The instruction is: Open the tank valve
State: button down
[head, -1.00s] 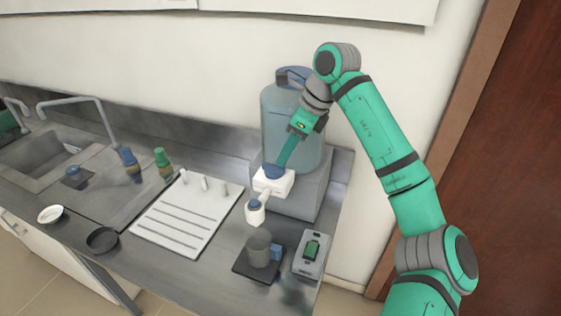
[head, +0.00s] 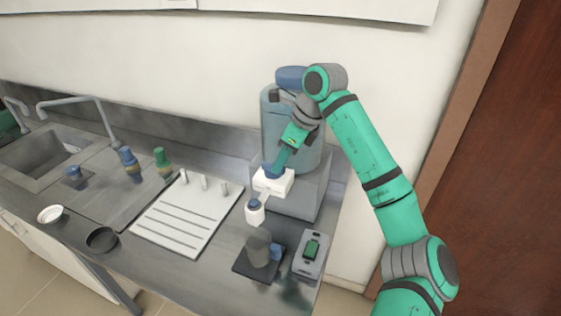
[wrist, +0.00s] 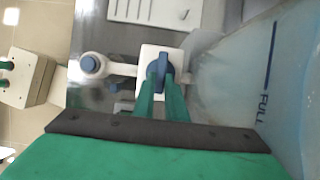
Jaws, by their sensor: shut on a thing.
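The blue tank (head: 280,125) stands on a grey block against the wall in the head view; its side with a "FULL" mark shows in the wrist view (wrist: 285,85). A white valve body (head: 284,183) sits low at its front. My gripper (wrist: 162,86) is shut on the blue valve handle (wrist: 159,68), which sits on top of the valve body. In the head view the handle is partly hidden by my gripper. A white spout with a blue cap (head: 254,211) extends from the valve, above and behind a grey beaker (head: 258,250).
The beaker stands on a dark square plate beside a grey device (head: 311,253) with a green display. A white rack board (head: 185,222) lies to the left. Bottles, a dark dish (head: 102,239), a white dish (head: 50,214) and a sink (head: 42,160) are further left.

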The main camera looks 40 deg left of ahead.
aim_at(270, 175)
jog(key=m+t, duration=0.1)
jog(key=m, duration=0.1)
jog(key=s+m+t, duration=0.1)
jog(key=m, duration=0.2)
jog(key=shift+r, duration=0.1)
jog(key=m, duration=0.1)
jog(key=m+t, duration=0.1)
jog(key=m, duration=0.1)
jog(key=s+m+t, duration=0.1)
jog(key=m, duration=0.1)
jog(key=shift+a+h, duration=0.2)
jog(key=shift+h, duration=0.1)
jog(key=m, duration=0.1)
jog(key=m+h, duration=0.1)
jog(key=m, duration=0.1)
jog(key=m+t, duration=0.1)
jog(key=shift+s+a+m, duration=0.2)
jog(key=shift+a+m, duration=0.1)
jog(key=shift+a, duration=0.05)
jog(key=shift+a+m+h, duration=0.25)
jog(key=shift+m+h, duration=0.45)
jog(key=shift+m, duration=0.9)
jog(key=c, duration=1.8)
grip_release()
jog(key=shift+s, duration=0.1)
